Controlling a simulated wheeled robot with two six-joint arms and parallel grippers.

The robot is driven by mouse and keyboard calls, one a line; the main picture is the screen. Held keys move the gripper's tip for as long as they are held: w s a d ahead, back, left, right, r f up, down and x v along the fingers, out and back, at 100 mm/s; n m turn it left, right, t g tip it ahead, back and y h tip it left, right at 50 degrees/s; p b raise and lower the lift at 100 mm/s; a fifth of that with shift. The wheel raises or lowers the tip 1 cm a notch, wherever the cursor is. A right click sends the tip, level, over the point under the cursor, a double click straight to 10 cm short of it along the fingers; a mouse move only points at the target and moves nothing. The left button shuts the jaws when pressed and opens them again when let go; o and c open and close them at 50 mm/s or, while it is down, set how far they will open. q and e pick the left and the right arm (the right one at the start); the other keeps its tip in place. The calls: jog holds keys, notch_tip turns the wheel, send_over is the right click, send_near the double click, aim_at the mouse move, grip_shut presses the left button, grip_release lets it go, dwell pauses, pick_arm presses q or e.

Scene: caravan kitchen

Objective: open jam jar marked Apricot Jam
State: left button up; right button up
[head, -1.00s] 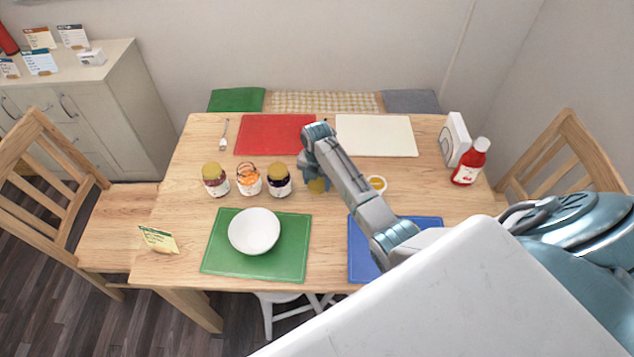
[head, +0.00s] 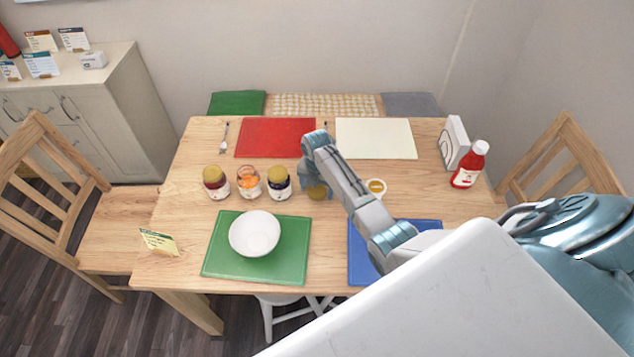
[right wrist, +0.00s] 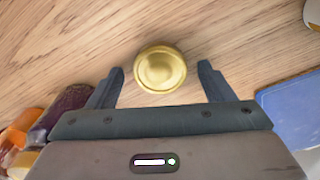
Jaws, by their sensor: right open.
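The labels are too small to read. A round gold lid (right wrist: 161,70) appears to lie on the wood; it also shows in the head view (head: 317,193). My right gripper (right wrist: 161,72) is open above it, with one finger on each side, apart from it. My left gripper is not in view.
A white bowl (head: 254,233) is on the green mat (head: 225,264). A red bottle (head: 468,168) and white box (head: 454,143) stand at the right.

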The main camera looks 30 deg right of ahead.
aim_at(317, 191)
notch_tip(317, 191, up, 12)
jog(key=b, duration=0.2)
